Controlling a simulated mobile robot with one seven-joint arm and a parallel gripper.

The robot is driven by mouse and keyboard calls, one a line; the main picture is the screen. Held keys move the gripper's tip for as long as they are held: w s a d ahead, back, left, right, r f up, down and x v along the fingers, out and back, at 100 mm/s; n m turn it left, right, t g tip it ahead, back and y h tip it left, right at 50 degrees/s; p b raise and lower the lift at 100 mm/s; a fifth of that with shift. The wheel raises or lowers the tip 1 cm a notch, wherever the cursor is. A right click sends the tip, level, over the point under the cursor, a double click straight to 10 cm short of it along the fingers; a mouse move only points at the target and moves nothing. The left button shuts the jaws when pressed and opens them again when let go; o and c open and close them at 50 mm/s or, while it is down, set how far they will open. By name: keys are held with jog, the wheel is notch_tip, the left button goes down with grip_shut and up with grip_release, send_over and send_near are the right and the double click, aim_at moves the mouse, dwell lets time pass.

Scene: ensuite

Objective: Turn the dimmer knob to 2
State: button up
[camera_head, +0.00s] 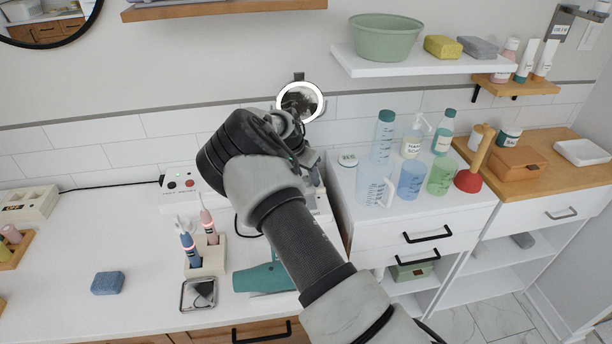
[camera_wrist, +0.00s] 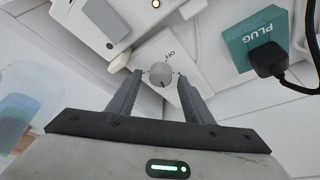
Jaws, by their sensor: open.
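The dimmer knob (camera_wrist: 161,73) is a small round grey-white knob on a white plate (camera_wrist: 181,92) in the wrist view. Dark lettering that seems to read "OFF" is beside it, upside down. My gripper (camera_wrist: 158,78) is open, with one finger on each side of the knob. The fingertips are close to the knob's edge; I cannot tell whether they touch it. In the head view my arm hides the knob and most of my gripper.
A teal box marked PLUG (camera_wrist: 252,42) with a black plug and cable is right of the knob in the wrist view. In the head view, a round lit mirror (camera_head: 281,103) stands behind my wrist. Toothbrushes (camera_head: 188,245) and a teal hairdryer (camera_head: 262,279) are on the counter below.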

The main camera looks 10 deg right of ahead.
jog(key=c, duration=1.1)
jog(key=shift+o, duration=0.2)
jog(key=shift+w+a+f+m+g+h+b, duration=0.1)
jog(key=shift+m+g+h+b, duration=0.1)
jog(key=shift+m+b, duration=0.3)
jog(key=shift+w+f+m+g+h+b, duration=0.1)
jog(key=shift+m+g+b, duration=0.15)
jog(key=shift+m, duration=0.45)
jog(key=shift+s+r+m+g+b, duration=0.15)
jog(key=shift+m+g+b, duration=0.25)
jog(key=shift+m, duration=0.8)
jog(key=o, duration=1.1)
jog(key=shift+c, duration=0.2)
jog(key=shift+r, duration=0.1)
jog(key=v, duration=1.7)
jog(key=shift+a, duration=0.25)
jog(key=shift+r, duration=0.1)
